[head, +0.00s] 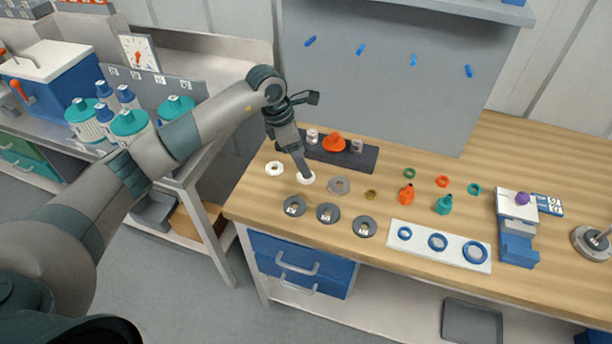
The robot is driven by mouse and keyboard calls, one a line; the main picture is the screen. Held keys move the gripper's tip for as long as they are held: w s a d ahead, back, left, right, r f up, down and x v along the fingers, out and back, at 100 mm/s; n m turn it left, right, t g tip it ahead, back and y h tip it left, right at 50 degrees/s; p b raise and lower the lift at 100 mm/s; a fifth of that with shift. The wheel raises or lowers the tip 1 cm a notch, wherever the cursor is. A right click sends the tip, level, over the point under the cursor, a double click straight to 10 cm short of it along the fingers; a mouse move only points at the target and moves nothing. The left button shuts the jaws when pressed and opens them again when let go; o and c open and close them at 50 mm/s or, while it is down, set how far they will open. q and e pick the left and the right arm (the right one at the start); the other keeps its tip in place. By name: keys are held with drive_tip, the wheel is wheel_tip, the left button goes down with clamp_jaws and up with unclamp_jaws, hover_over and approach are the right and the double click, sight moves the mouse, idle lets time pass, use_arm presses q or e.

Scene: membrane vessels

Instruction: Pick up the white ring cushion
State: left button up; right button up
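Two white round pieces lie on the wooden bench near its left end. One is a white ring (275,168) with its dark centre hole in plain view. The other white piece (309,180) lies just right of it, with its middle hidden behind my gripper; I cannot tell which one is the cushion. My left gripper (306,177) points down with its fingertips at or just above this second piece. The fingers overlap in this view, so their gap and any contact are hidden. My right gripper is out of view.
A grey flat ring (339,186) lies close to the right. Dark discs (328,213) lie in front. A dark tray (362,157) with an orange knob (334,142) stands behind. A white board (438,245) with blue rings and small coloured parts lie further right.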

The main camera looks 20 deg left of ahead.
use_arm(q)
drive_tip(key=shift+f+p, duration=0.45)
drive_tip(key=x, duration=0.1)
drive_tip(key=p+x, duration=0.2)
drive_tip(key=shift+s+a+f, duration=0.2)
drive_tip(key=shift+a+f, duration=0.05)
drive_tip(key=shift+f, duration=0.15)
drive_tip(key=shift+d+f, duration=0.1)
drive_tip(key=shift+f, duration=0.25)
drive_tip(key=shift+c, duration=0.4)
drive_tip(key=c, duration=1)
